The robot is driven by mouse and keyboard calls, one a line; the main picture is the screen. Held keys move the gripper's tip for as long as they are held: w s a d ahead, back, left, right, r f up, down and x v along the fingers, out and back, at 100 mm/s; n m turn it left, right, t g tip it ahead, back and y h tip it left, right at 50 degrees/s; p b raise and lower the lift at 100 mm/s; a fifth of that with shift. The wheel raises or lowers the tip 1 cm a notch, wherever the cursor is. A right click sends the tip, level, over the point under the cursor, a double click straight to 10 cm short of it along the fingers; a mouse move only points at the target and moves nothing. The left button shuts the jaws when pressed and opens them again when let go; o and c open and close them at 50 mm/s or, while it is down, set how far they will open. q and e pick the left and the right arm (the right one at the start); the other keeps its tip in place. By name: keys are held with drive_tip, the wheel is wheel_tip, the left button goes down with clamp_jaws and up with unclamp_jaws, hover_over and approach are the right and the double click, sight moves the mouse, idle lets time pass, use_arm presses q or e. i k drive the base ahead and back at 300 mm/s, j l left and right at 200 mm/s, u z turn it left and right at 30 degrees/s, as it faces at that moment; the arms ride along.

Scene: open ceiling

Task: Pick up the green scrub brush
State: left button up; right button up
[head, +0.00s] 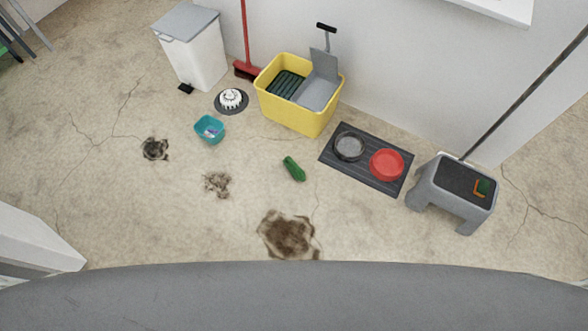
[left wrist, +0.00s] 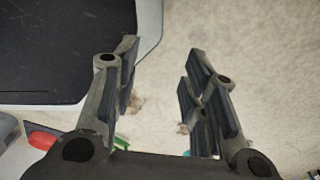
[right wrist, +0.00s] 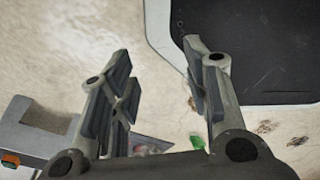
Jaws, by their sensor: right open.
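The green scrub brush (head: 293,168) lies on the bare concrete floor, near the middle of the head view. Its fine detail is too small to make out. A small green piece that looks like it shows low in the right wrist view (right wrist: 198,142), beyond the fingers. My right gripper (right wrist: 158,62) is open with nothing between its fingers. My left gripper (left wrist: 162,68) also has its fingers apart and empty. Neither gripper shows in the head view, and both are well away from the brush.
A yellow mop bucket (head: 291,113) stands behind. A grey step stool (head: 425,190) stands far right. A teal tub (head: 209,131) and brown stains (head: 289,234) are nearby.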

sight(295, 168)
drive_tip(key=i+j+z, duration=0.15)
drive_tip(key=j, duration=0.2)
drive_tip(key=i+j+z, duration=0.35)
drive_tip(key=j, duration=0.4)
drive_tip(key=i, duration=0.1)
